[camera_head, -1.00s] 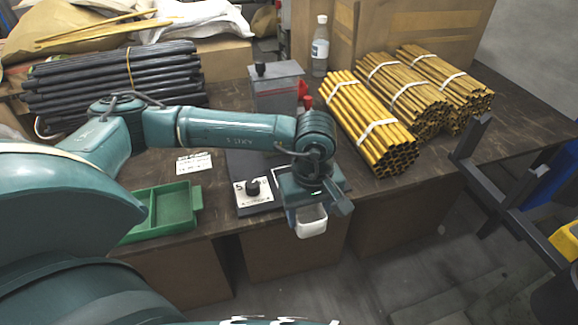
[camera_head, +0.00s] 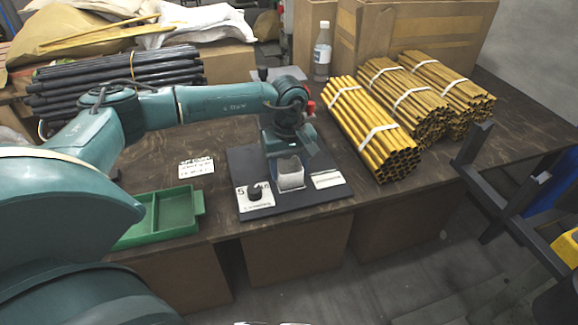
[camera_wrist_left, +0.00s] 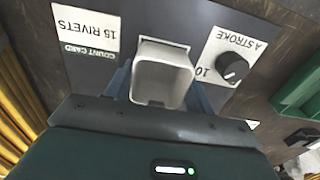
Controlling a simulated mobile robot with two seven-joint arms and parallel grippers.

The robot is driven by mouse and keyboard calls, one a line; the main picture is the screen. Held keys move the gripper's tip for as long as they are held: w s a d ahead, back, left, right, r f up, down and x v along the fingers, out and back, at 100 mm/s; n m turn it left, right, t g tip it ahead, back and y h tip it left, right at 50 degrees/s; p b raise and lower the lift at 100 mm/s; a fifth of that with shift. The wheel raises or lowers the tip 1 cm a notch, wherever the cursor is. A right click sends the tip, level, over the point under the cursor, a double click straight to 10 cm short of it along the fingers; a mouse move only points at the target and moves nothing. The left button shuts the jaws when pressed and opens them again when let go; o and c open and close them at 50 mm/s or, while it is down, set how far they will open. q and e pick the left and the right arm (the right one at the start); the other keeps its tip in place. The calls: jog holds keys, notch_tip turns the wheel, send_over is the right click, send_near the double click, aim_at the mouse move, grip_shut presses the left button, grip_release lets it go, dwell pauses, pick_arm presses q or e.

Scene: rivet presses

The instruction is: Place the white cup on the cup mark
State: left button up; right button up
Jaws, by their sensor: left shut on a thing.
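The white cup (camera_head: 290,181) is in my left gripper (camera_head: 290,160), over the dark base plate (camera_head: 240,163) of the press, between the knob panel and the count card. In the left wrist view the cup (camera_wrist_left: 162,79) is open and looks empty, with the gripper's blue fingers (camera_wrist_left: 162,98) on either side. I cannot tell whether the cup touches the plate. My right gripper is not in view.
The knob panel (camera_head: 255,197) is left of the cup, and the count card (camera_head: 328,180) right. A green tray (camera_head: 198,204) stands at left. Yellow tube bundles (camera_head: 372,130) lie to the right, near a bottle (camera_head: 322,52). My arm hides much of the press.

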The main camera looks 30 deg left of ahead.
pick_arm(q)
jog(key=shift+f, duration=0.15)
jog(key=o, duration=1)
